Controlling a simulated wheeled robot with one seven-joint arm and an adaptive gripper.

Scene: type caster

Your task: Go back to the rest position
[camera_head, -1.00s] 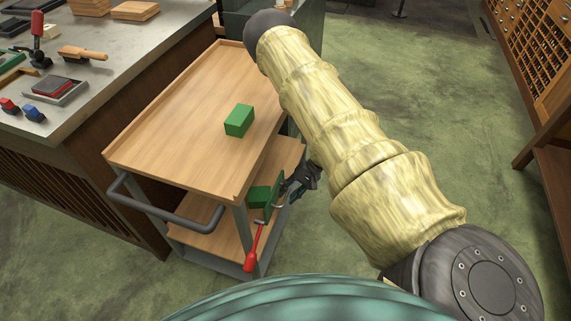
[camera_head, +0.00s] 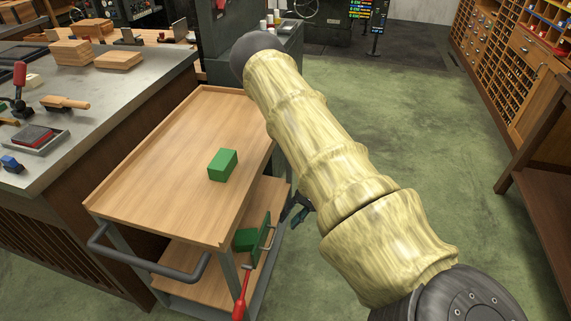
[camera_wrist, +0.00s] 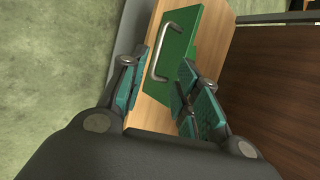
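My gripper (camera_head: 299,209) shows only partly in the head view, beside the cart's right side, with the rest hidden behind my arm. In the wrist view my gripper (camera_wrist: 163,66) is open, its two teal-padded fingers apart with nothing held between them. Ahead of the fingers is a green panel or box (camera_wrist: 184,42) with a silver bar handle (camera_wrist: 158,52). In the head view this green piece (camera_head: 261,238) stands on the cart's lower shelf. The gripper is apart from the handle.
A wooden-topped cart (camera_head: 180,130) bears a green block (camera_head: 222,165). A red-handled tool (camera_head: 240,300) is at its lower shelf. A workbench (camera_head: 120,90) stands left. Shelving (camera_head: 500,60) stands right, with clear green floor (camera_head: 400,110) between.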

